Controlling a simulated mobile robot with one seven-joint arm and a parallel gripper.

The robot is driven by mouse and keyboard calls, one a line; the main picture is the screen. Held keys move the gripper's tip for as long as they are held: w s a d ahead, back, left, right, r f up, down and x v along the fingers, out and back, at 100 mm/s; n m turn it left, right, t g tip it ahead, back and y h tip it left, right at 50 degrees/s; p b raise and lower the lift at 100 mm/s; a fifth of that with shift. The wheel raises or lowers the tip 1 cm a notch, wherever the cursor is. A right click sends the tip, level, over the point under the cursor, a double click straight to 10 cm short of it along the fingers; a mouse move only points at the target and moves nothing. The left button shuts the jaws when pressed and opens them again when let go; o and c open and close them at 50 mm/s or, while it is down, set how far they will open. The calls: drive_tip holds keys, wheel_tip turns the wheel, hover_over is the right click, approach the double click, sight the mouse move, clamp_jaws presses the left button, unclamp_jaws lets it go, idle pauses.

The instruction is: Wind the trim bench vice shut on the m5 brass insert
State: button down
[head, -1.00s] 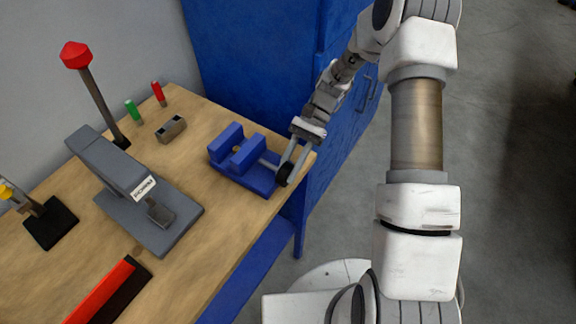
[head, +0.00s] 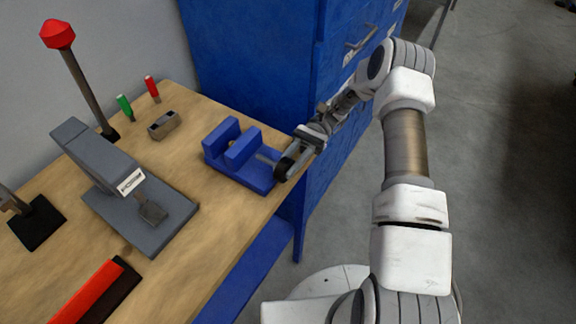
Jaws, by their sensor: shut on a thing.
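The blue trim bench vice (head: 212,159) stands near the right edge of the wooden bench, its two upright jaws apart with a narrow gap between them. Its grey screw runs out to the right to a dark round handle (head: 284,168). My gripper (head: 287,164) is at this handle, its fingers shut on it. The arm reaches in from the right, low over the bench edge. I cannot make out the m5 brass insert; the front jaw hides much of the gap.
A grey press (head: 125,192) with a red-knobbed lever (head: 58,35) stands left of the vice. A small metal block (head: 164,125), green (head: 124,106) and red (head: 151,88) upright items are behind. A red-and-black strip (head: 95,290) lies in front. A blue cabinet (head: 250,60) stands behind.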

idle(0.4)
drive_tip(key=c, duration=0.7)
unclamp_jaws()
